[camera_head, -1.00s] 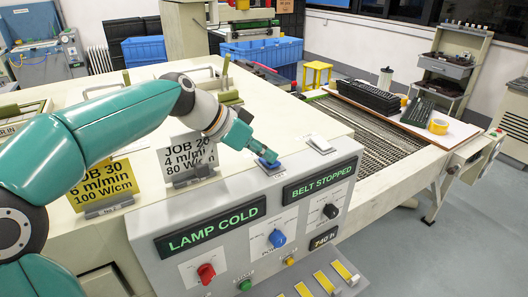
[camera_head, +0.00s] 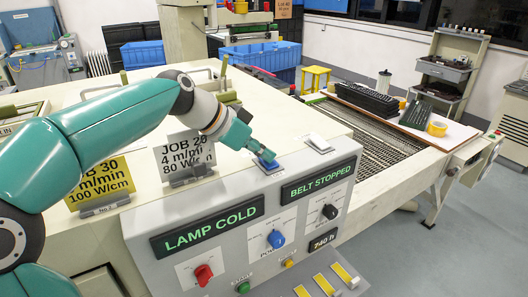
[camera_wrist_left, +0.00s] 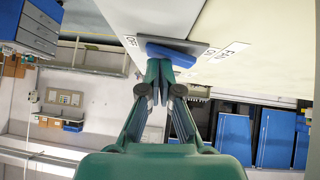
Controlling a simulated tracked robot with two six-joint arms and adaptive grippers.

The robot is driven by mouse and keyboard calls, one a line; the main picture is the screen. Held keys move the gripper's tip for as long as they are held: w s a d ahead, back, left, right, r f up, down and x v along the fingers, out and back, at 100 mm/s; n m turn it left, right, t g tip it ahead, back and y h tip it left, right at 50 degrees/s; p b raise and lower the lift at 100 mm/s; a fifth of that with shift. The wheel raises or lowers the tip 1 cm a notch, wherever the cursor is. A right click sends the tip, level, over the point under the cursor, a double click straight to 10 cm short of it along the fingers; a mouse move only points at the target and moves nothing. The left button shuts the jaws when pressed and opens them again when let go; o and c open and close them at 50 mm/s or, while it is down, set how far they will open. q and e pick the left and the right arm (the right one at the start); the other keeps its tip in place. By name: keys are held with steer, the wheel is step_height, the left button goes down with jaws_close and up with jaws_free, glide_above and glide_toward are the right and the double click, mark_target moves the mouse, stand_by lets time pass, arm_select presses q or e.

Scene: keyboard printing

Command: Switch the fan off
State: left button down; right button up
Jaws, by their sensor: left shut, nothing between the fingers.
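The blue fan rocker switch (camera_head: 268,165) sits on a dark plate at the top edge of the grey control panel. In the left wrist view the blue rocker (camera_wrist_left: 172,56) has a FAN label beside it and what looks like an OFF label near its left end. My left gripper (camera_head: 266,154) is shut and empty, its fingertips at the rocker. In the left wrist view the closed fingertips (camera_wrist_left: 159,66) meet or nearly meet the rocker's left part; contact is not certain. The fingers partly hide the rocker. My right gripper is not in view.
A white rocker switch (camera_head: 318,142) sits to the right on the same panel edge. The panel front (camera_head: 230,240) carries lit LAMP COLD and BELT STOPPED displays, knobs and buttons. Job cards (camera_head: 186,160) stand behind on the machine top, close to my left arm.

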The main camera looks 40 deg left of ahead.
arm_select(q)
steer(key=shift+w+a, duration=0.2)
steer(key=shift+a, duration=0.4)
steer(key=shift+r, duration=0.1)
steer(key=shift+r+p, duration=0.25)
steer(key=shift+p, duration=0.1)
steer(key=r+p, duration=0.3)
steer(key=shift+w+a+r, duration=0.15)
steer(key=shift+w+r, duration=0.05)
steer(key=shift+r, duration=0.1)
steer(key=b+v, duration=0.1)
steer(key=v, duration=0.9)
steer(key=shift+a+f, duration=0.25)
steer(key=shift+a, duration=0.1)
steer(key=shift+f, duration=0.1)
